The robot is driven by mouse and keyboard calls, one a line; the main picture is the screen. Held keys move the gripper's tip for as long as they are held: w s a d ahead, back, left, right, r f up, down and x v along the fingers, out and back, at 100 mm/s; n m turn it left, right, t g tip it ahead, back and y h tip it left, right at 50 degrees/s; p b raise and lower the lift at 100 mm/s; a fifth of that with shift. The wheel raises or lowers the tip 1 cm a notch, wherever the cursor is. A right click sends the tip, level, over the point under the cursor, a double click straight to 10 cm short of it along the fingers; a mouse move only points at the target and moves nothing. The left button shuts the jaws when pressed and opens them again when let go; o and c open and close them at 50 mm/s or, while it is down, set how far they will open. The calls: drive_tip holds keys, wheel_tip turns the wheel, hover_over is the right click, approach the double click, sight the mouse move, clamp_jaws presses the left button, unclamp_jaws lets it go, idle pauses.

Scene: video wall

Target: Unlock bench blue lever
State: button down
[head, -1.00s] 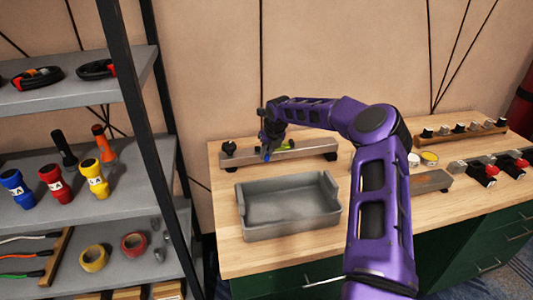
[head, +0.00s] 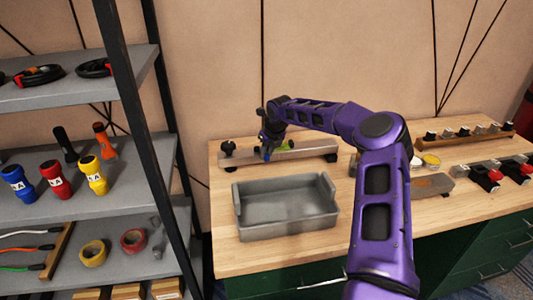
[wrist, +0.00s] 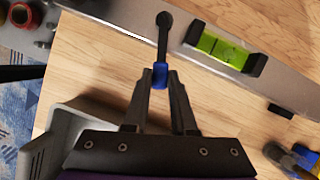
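The blue lever (wrist: 160,74) has a blue grip on a dark arm, which runs to a round pivot on a grey metal bar (wrist: 120,12). In the head view the bar (head: 310,152) lies at the back left of the wooden bench (head: 290,255). My gripper (wrist: 160,78) is at the lever's free end, with its fingertips closed in on both sides of the blue grip. In the head view my gripper (head: 268,146) is above the bar's left half and hides most of the lever. A green level vial (wrist: 224,48) sits on the bar right of the lever.
A grey open tray (head: 288,228) stands in front of the bar, close below my gripper. A black knob (head: 228,148) is at the bar's left end. A shelf with flashlights and tape rolls (head: 92,253) stands left. More fixtures (head: 490,176) lie on the bench's right.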

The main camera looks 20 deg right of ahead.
drive_tip(key=c, duration=0.7)
unclamp_jaws()
drive_tip(key=v, duration=1.7)
drive_tip(key=shift+r, duration=0.25)
